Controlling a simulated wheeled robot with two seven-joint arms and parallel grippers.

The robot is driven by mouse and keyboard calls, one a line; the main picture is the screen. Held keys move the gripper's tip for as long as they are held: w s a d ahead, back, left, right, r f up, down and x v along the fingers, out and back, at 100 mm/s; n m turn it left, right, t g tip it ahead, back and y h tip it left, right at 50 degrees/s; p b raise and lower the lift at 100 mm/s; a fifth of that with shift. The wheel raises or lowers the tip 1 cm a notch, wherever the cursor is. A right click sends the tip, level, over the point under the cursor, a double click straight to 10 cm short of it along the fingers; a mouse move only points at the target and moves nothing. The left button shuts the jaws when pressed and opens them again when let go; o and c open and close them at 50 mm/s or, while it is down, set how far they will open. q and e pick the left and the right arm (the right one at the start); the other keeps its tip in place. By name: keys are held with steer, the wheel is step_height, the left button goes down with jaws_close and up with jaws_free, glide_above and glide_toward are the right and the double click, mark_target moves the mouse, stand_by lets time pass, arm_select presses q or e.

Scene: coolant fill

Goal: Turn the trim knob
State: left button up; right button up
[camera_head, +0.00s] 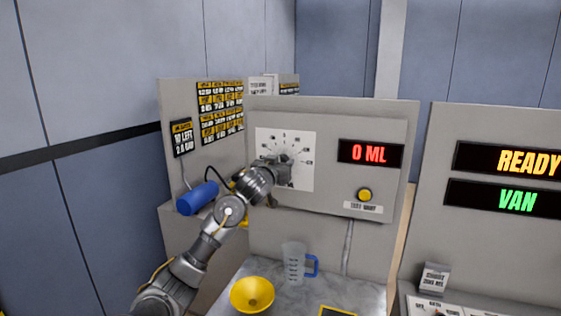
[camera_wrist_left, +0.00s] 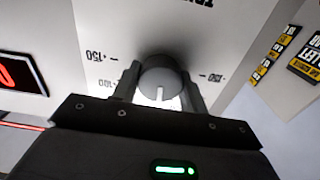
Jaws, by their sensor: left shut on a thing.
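The trim knob (camera_wrist_left: 160,78) is a round grey knob with a white pointer line, on a white dial plate with numbers around it. My left gripper (camera_wrist_left: 160,92) is at the knob with one finger on each side, shut on it. In the head view the dial plate (camera_head: 303,172) is on the grey panel, and my left gripper (camera_head: 283,165) covers the knob there. My right gripper is not in view.
A red "0 ML" display (camera_head: 370,154) and a yellow button (camera_head: 364,195) are right of the dial. A blue cylinder (camera_head: 197,198) is left of my arm.

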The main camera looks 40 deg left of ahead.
arm_select(q)
steer(key=n+p, duration=0.5)
steer(key=n, duration=0.1)
steer(key=shift+r+p, duration=0.15)
steer(key=shift+p, duration=0.25)
steer(key=shift+n+p, duration=1.45)
steer(key=shift+n, duration=0.55)
steer(key=shift+f, duration=0.2)
steer(key=o, duration=1)
steer(key=shift+a, duration=0.1)
steer(key=shift+s, duration=0.1)
steer(key=b+v, duration=0.2)
steer(key=v, duration=0.8)
steer(key=shift+s+b, duration=0.3)
steer(key=shift+b, duration=0.1)
